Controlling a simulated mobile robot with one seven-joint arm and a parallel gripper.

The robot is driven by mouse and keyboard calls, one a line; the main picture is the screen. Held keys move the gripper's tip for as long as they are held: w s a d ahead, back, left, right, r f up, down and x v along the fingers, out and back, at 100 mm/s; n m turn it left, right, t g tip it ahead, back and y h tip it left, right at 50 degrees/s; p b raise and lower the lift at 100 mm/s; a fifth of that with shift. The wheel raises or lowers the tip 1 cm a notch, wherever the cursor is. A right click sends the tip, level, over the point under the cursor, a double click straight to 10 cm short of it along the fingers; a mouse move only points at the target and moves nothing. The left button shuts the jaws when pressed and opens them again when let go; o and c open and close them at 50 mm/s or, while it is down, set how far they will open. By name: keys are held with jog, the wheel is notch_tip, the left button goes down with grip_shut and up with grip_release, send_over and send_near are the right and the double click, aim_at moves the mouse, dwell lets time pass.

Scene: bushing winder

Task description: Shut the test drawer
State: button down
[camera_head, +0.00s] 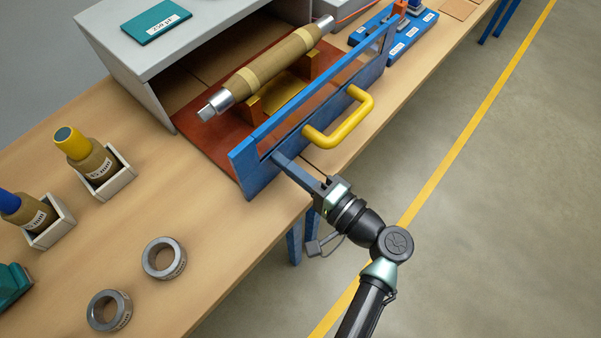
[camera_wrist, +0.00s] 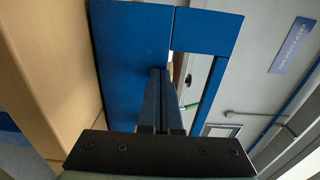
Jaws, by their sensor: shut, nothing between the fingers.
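The test drawer (camera_head: 190,117) is pulled out of a grey cabinet (camera_head: 130,45) on the bench. It has a reddish-brown floor, a blue front frame (camera_head: 249,176) with a window, and a yellow handle (camera_head: 353,127). A tan bushing with metal ends (camera_head: 270,65) lies on supports inside it. My gripper (camera_head: 284,163) is shut and empty, at the left part of the drawer front, left of the handle. In the wrist view my gripper's fingers (camera_wrist: 159,90) point at the blue front (camera_wrist: 130,60) beside the window opening. I cannot tell whether the tips touch it.
Two metal rings (camera_head: 164,258) lie on the wooden bench (camera_head: 215,285) at the front left. Two capped bushings (camera_head: 88,155) stand in grey holders at the left. A blue tray (camera_head: 405,38) sits right of the drawer. The floor before the bench is clear.

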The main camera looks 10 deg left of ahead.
jog(key=b+x, duration=0.8)
jog(key=x, duration=1.5)
jog(key=shift+a, duration=0.1)
